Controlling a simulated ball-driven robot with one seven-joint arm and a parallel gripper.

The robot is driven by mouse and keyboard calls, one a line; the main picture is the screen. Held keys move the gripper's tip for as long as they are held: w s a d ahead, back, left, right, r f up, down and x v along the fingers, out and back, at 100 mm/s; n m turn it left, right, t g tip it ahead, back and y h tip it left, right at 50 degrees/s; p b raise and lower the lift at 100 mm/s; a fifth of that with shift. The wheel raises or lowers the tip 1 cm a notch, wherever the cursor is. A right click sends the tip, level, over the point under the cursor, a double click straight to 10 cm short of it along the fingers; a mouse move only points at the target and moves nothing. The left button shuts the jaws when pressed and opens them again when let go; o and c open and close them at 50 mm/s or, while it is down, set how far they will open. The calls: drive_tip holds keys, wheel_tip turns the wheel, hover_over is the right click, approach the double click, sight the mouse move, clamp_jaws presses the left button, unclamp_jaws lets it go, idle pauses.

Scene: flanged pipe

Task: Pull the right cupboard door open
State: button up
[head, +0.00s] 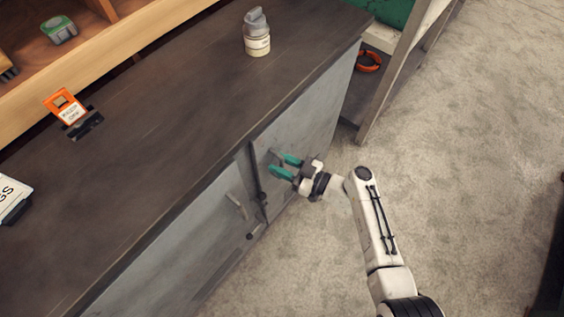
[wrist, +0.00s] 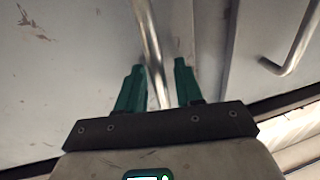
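The grey right cupboard door (head: 318,112) is in the front of the dark-topped cupboard in the head view and looks shut. Its bar handle (head: 274,156) is at the door's left side, partly behind my gripper (head: 283,165). In the wrist view the metal handle (wrist: 151,40) runs down between the two green fingers of my gripper (wrist: 158,82). The fingers stand apart, with the bar closer to the left finger; I cannot tell whether it touches. The left door (head: 190,240) has its own handle (head: 237,206), which also shows in the wrist view (wrist: 292,45).
The dark worktop (head: 190,120) bears a grey-capped bottle (head: 257,35), an orange tag (head: 66,107) and a white labelled item (head: 12,197). A shelf unit (head: 385,80) with an orange ring (head: 369,61) stands beyond the right door.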

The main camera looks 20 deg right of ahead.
clamp_jaws()
idle(0.6)
